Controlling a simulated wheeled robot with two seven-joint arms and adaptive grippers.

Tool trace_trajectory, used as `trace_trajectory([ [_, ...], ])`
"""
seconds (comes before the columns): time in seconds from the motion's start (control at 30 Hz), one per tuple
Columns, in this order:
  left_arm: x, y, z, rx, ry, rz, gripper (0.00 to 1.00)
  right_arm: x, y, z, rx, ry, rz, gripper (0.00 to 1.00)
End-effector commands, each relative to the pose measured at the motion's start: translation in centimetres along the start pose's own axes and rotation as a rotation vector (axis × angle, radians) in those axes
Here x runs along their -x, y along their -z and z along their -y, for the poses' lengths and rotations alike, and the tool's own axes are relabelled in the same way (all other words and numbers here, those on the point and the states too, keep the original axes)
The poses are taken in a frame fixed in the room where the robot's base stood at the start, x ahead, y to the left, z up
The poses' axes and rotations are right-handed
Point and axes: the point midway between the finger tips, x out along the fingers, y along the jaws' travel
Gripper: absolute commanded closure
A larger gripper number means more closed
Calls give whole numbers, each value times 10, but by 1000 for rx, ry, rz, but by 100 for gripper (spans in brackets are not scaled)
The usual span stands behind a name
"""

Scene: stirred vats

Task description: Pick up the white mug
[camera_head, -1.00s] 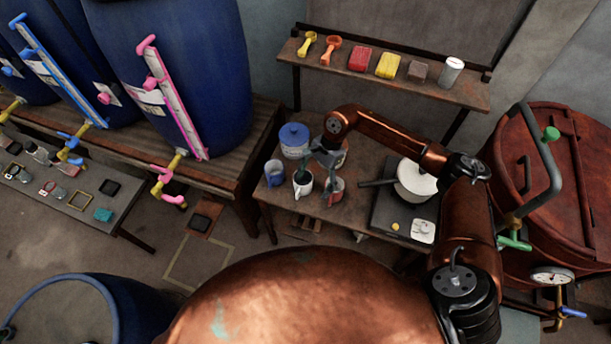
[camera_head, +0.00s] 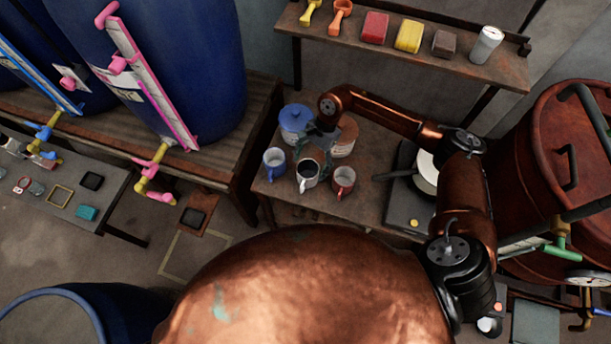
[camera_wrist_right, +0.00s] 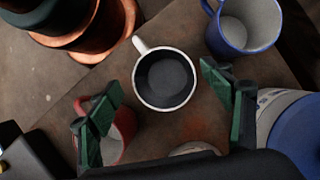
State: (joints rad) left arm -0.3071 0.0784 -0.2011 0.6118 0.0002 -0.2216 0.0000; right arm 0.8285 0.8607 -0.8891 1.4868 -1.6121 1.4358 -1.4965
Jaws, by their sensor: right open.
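The white mug (camera_head: 308,174) stands upright on the small wooden table, between a blue mug (camera_head: 274,161) and a red mug (camera_head: 343,180). In the right wrist view the white mug (camera_wrist_right: 165,78) shows its dark inside, with its handle toward the upper left. My right gripper (camera_head: 313,144) is open, just behind and above the white mug in the head view. In the right wrist view its green-padded fingers (camera_wrist_right: 162,80) lie apart, on either side of the mug's lower part, and hold nothing. Whether they reach rim height I cannot tell. My left gripper is not in view.
A blue-lidded canister (camera_head: 295,120) and a brown-lidded jar (camera_head: 345,137) stand close behind the mugs. A pan (camera_head: 426,178) sits on a dark plate to the right. A shelf (camera_head: 420,50) with scoops, blocks and a can is above the table.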

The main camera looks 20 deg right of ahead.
Motion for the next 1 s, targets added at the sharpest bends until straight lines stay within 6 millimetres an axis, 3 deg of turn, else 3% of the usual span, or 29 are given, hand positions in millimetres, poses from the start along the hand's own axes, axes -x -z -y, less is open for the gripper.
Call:
trace_trajectory([
  [0.3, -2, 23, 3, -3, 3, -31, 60, -31, 0, 1, 0, -2, 2, 27],
  [0.7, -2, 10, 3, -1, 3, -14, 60, -79, -2, 6, 3, -3, 2, 27],
  [0.9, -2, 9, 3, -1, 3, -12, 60, -81, -1, 6, 3, -2, 0, 27],
  [1.0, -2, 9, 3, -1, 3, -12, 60, -81, -1, 6, 3, -3, 0, 32],
])
